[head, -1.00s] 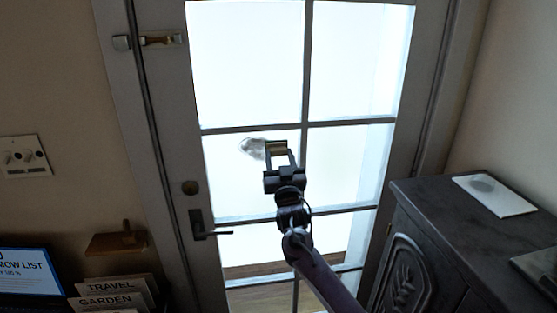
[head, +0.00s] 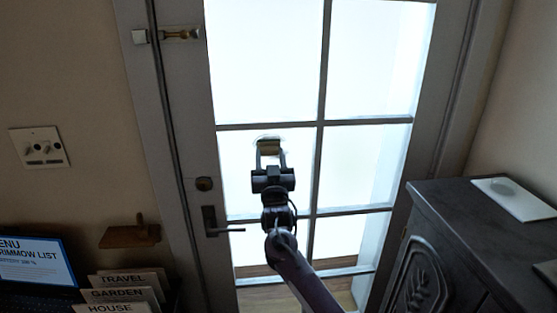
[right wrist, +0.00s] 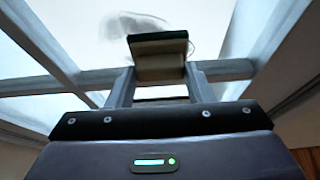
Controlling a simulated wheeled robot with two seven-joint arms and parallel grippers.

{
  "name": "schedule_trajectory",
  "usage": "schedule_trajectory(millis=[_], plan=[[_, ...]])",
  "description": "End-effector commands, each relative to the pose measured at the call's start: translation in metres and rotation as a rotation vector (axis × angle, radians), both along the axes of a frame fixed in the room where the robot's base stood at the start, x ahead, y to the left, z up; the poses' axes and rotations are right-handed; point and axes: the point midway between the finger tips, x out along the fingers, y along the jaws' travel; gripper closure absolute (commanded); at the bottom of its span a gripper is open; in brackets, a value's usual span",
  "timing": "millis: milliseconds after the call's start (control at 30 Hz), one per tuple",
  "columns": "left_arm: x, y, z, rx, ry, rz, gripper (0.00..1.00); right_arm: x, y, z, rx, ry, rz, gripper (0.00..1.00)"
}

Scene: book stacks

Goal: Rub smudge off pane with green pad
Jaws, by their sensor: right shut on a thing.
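A door with glass panes fills the middle of the head view. My right gripper (head: 269,154) is shut on the green pad (head: 269,147), held up at the middle left pane (head: 240,180). The pad also shows between the fingers in the right wrist view (right wrist: 158,58), with a dark green top layer over a paler block. The grey smudge (right wrist: 138,24) shows around and behind the pad in the right wrist view; in the head view the pad covers most of it. I cannot tell whether the pad touches the glass. My left gripper is not in view.
Dark bars divide the panes. A door handle (head: 211,222) sticks out at the left of the door. A dark carved cabinet (head: 470,225) with a white plate (head: 515,199) stands at the right. A screen (head: 35,262) and labelled dividers (head: 122,290) are at lower left.

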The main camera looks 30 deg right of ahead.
Motion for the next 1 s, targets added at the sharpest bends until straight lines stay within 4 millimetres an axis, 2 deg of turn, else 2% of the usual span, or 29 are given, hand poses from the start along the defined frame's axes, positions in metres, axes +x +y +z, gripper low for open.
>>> schedule_trajectory(millis=[333,667,1000], plan=[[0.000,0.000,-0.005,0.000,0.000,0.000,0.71,0.008,0.016,-0.001,0.001,0.001,0.004,0.72],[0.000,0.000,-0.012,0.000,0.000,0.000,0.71,0.018,0.041,-0.001,-0.001,0.001,0.003,0.72],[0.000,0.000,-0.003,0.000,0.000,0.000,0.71,0.021,0.042,0.016,-0.001,-0.001,0.001,0.72]])
